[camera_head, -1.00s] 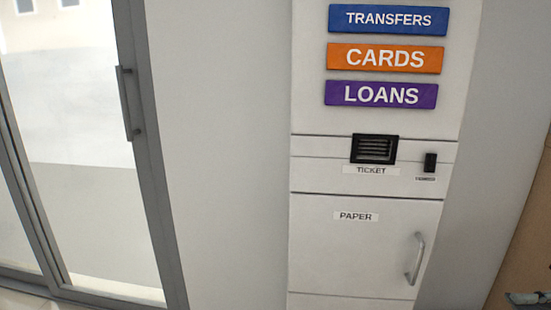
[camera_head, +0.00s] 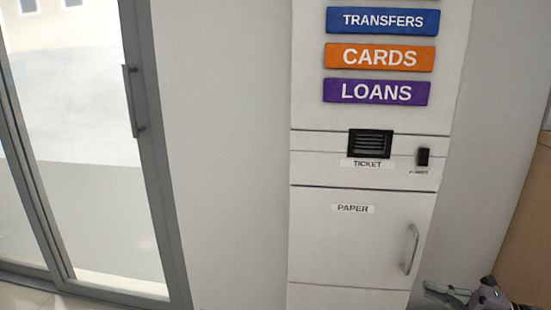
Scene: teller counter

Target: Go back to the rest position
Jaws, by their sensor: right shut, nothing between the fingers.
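My right gripper (camera_head: 447,291) shows at the bottom right, in front of the lower right edge of the ticket machine. Its fingers point left and are shut with nothing held. It is apart from the paper door's handle, below and to the right of it. My left gripper is out of view.
The white ticket machine (camera_head: 365,245) has TRANSFERS (camera_head: 382,21), CARDS (camera_head: 379,57) and LOANS (camera_head: 376,92) buttons, a ticket slot (camera_head: 370,143) and a paper door with a metal handle (camera_head: 410,249). A glass door (camera_head: 85,150) stands at left. A brown panel (camera_head: 525,225) is at right.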

